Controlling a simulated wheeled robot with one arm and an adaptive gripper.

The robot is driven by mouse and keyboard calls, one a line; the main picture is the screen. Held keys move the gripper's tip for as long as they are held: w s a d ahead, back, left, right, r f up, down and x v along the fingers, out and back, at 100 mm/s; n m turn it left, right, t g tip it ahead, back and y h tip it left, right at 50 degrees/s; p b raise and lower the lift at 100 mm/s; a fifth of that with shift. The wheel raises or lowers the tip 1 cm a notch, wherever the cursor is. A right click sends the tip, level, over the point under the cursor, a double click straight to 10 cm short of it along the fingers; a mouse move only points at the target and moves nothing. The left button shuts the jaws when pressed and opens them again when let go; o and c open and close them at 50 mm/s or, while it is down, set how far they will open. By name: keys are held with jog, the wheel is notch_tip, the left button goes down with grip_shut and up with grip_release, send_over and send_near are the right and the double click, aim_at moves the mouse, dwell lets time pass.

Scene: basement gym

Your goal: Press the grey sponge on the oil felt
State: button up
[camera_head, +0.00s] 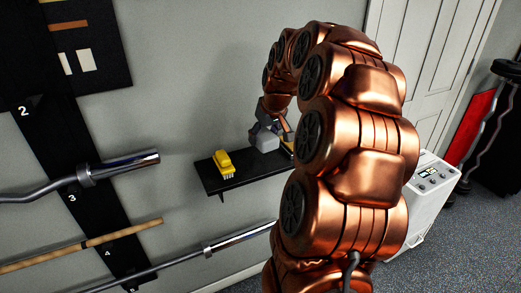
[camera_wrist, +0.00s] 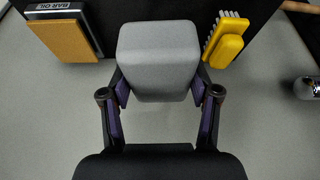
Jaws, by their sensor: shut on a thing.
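The grey sponge (camera_head: 265,141) is a block between the fingers of my gripper (camera_head: 269,124), at the small black wall shelf. The wrist view shows the sponge (camera_wrist: 160,60) with a finger against each side, so my gripper (camera_wrist: 160,92) is shut on it. The oil felt (camera_wrist: 66,40) is a tan pad in a dark holder marked "BAR OIL", left of the sponge and apart from it in the wrist view. In the head view only a yellowish sliver of it (camera_head: 289,149) shows beside my arm. I cannot tell whether the sponge touches the shelf.
A yellow brush (camera_head: 223,162) with pale bristles lies on the black shelf (camera_head: 243,178), on the sponge's other side. Metal bars (camera_head: 120,164) and a wooden stick (camera_head: 85,245) hang on a wall rack at left. A white box (camera_head: 428,195) stands at right, partly behind my arm.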

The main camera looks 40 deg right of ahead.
jog(key=d+m+p, duration=0.1)
jog(key=d+p, duration=0.2)
jog(key=d, duration=1.3)
jog(key=shift+s+f+x, duration=0.1)
jog(key=shift+s+x, duration=0.1)
jog(key=shift+x, duration=0.7)
jog(key=shift+s+f+x, duration=0.1)
jog(key=shift+s+x, duration=0.1)
jog(key=shift+x, duration=0.75)
jog(key=shift+s+f+x, duration=0.1)
jog(key=shift+s+x, duration=0.15)
jog(key=shift+x, duration=0.65)
jog(key=shift+a, duration=0.1)
jog(key=shift+f+b, duration=0.5)
jog(key=shift+f, duration=0.35)
jog(key=shift+r, duration=3.55)
jog(key=shift+s, duration=0.1)
